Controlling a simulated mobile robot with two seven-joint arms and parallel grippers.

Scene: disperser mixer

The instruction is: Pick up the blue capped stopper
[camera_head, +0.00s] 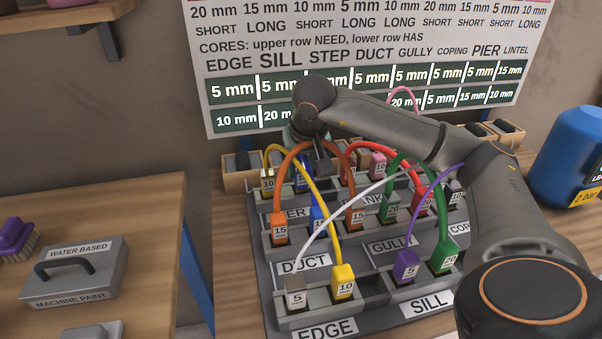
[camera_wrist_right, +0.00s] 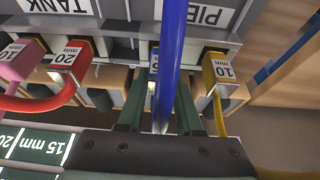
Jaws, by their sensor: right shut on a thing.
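The blue capped stopper (camera_wrist_right: 154,62) sits in the grey rack, with its blue cable (camera_wrist_right: 172,60) running up across the right wrist view. In the head view, part of it (camera_head: 304,176) shows behind the orange cable, in the back row. My right gripper (camera_wrist_right: 158,115) comes down at this stopper, one green finger on each side, and is shut on it. In the head view, my right gripper (camera_head: 322,160) is partly hidden by the orange loop. My left gripper is in neither view.
A yellow stopper (camera_wrist_right: 221,70) and a red-cabled stopper (camera_wrist_right: 70,58) flank the blue one. Orange, white, yellow, purple and green cables arch over the rack (camera_head: 300,264). Wooden blocks (camera_head: 240,172) line the back. A blue bottle (camera_head: 572,150) stands right.

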